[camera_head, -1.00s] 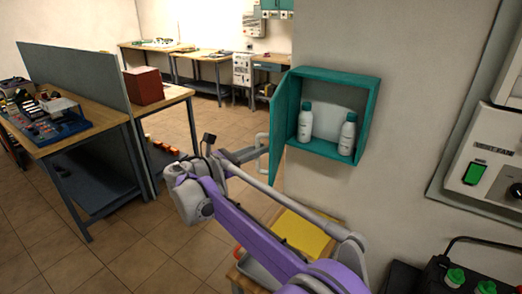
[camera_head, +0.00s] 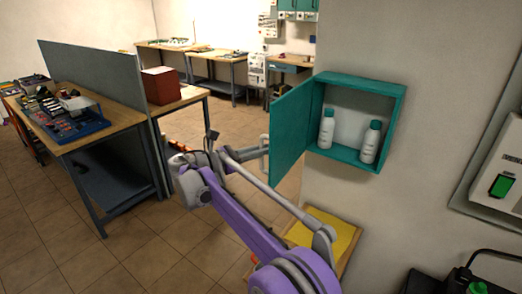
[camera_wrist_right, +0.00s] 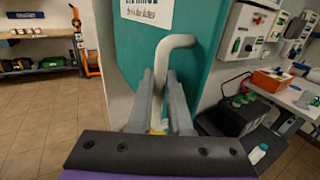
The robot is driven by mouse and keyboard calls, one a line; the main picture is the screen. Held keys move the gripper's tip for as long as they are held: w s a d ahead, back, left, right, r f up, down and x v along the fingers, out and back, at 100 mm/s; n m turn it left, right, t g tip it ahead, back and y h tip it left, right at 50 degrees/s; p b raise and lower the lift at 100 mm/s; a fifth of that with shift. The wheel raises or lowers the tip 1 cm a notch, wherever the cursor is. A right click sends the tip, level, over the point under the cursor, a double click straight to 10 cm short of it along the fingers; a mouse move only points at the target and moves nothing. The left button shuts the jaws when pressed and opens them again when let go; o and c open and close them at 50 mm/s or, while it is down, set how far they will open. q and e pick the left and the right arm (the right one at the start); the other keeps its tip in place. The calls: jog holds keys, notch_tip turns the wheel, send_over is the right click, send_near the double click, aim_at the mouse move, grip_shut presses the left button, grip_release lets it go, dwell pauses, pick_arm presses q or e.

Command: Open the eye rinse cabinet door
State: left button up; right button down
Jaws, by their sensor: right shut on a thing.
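The teal eye rinse cabinet (camera_head: 392,87) is on the wall, with two white bottles with teal caps (camera_head: 326,128) (camera_head: 370,142) inside. Its door (camera_head: 295,130) is swung open to the left, showing its inner face. My right gripper (camera_head: 255,154) is at the pale handle (camera_head: 264,150) on the door's outer face. In the right wrist view, the handle (camera_wrist_right: 163,62) passes between my two fingers (camera_wrist_right: 160,105), shut on it, in front of the teal door face (camera_wrist_right: 205,70). My left gripper is out of view.
A yellow-topped surface (camera_head: 325,234) is below the cabinet, close under my right arm. A workbench with a blue tray (camera_head: 75,128) and a grey partition (camera_head: 95,75) are at left. Floor (camera_head: 190,245) is clear between. A control box (camera_head: 500,165) is on the right wall.

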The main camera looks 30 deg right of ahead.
jog(key=c, duration=1.1)
grip_release()
jog(key=shift+d, duration=0.2)
jog(key=shift+a, duration=0.15)
jog(key=a, duration=1)
jog(key=shift+a+b, duration=0.3)
jog(key=shift+b, duration=0.05)
jog(key=s+d+f+m+t+y, duration=0.2)
jog(key=s+d+f+m+y, duration=0.35)
jog(key=s+f+y, duration=0.55)
jog(key=s+a+f+m+t+y, duration=0.1)
jog(key=s+a+f+m+y, duration=0.1)
jog(key=s+f+m, duration=0.2)
jog(key=s+a+f+m+t+y, duration=0.1)
jog(key=s+a+f+m+y, duration=0.1)
jog(key=s+f, duration=0.5)
jog(key=s+a+f+m+t+y, duration=0.1)
jog(key=s+a+f+m+y, duration=0.2)
jog(key=s, duration=0.7)
jog(key=shift+s+a+f+m+t, duration=0.15)
jog(key=shift+a+f+m, duration=0.2)
jog(key=shift+f+m, duration=0.4)
jog(key=shift+a+f+m+t, duration=0.15)
jog(key=shift+a+f+m, duration=0.2)
jog(key=shift+m, duration=0.65)
